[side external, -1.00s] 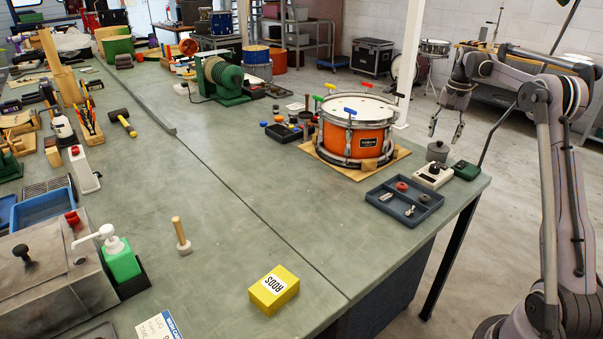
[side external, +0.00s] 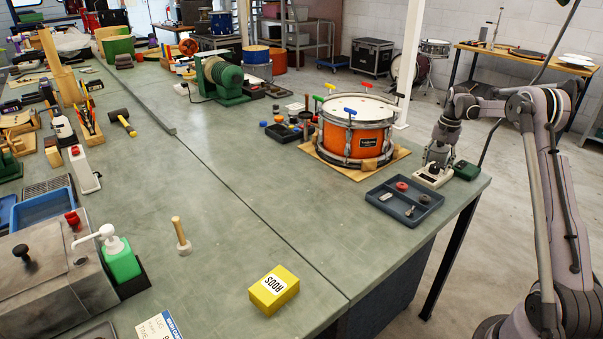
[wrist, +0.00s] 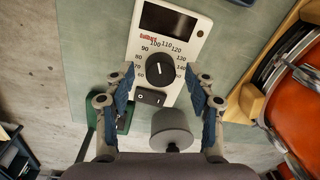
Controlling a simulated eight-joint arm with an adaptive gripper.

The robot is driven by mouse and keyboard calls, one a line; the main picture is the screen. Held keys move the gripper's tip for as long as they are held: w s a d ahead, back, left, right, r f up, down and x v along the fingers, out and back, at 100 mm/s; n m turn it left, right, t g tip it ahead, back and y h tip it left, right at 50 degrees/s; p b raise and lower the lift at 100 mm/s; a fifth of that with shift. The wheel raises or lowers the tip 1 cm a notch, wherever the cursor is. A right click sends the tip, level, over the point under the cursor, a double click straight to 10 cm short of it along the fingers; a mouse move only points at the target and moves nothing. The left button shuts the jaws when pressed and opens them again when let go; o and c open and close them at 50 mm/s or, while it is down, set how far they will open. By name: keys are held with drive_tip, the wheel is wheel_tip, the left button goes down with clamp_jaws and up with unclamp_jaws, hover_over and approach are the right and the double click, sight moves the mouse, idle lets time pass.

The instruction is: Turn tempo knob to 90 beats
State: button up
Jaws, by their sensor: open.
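The tempo box is a white unit (side external: 432,177) at the bench's right edge, partly hidden by my gripper (side external: 438,157) in the side view. In the wrist view the white box (wrist: 136,45) has a dark screen (wrist: 167,22), a ring of printed numbers, a round black tempo knob (wrist: 160,69) and a black rocker switch (wrist: 151,96). A pale line on the knob points roughly toward the upper numbers; its exact reading is too small to tell. My gripper (wrist: 160,71) is open, its blue-padded fingers to the left and right of the knob, apart from it.
A grey lidded pot (wrist: 171,127) is close below the box, between my fingers in the picture. A green box (side external: 466,170) sits beside the tempo box. The orange drum (side external: 357,136) and a dark parts tray (side external: 405,215) are near. Open bench lies left of the tray.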

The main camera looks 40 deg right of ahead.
drive_tip(key=shift+f, duration=0.1)
drive_tip(key=c, duration=1.1)
drive_tip(key=shift+c, duration=0.2)
drive_tip(key=shift+n, duration=0.4)
drive_tip(key=shift+d+n, duration=0.1)
drive_tip(key=shift+n, duration=2.3)
drive_tip(key=o, duration=1.1)
drive_tip(key=shift+o, duration=0.2)
